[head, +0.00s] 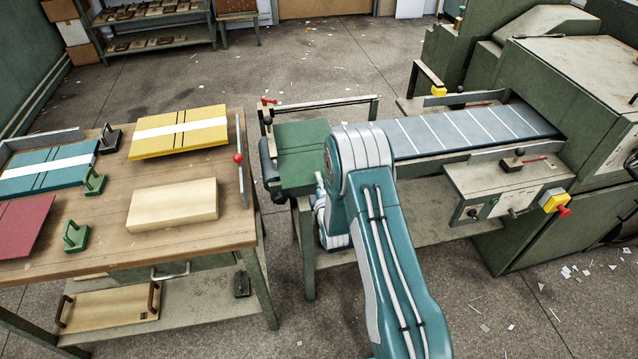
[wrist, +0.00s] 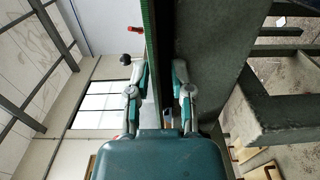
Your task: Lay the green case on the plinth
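The green case (head: 302,140) lies flat at the left end of the feeder belt, its right part hidden behind my arm. A plain cream block (head: 172,205), which looks like the plinth, lies on the wooden table with a bare top. My gripper is mostly hidden by my arm in the head view, near the case's front right edge. In the wrist view my gripper (wrist: 160,72) has its fingers apart. The thin green edge of the case (wrist: 150,40) runs between them, close to the left finger; a dark gap shows beside the right finger.
A yellow case (head: 180,143), a teal case (head: 45,168) and a red case (head: 22,225) lie around the block. Green-handled tools (head: 76,236) stand nearby. A rail with a red knob (head: 238,158) lines the table's right edge. The striped belt (head: 470,128) runs to the machine.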

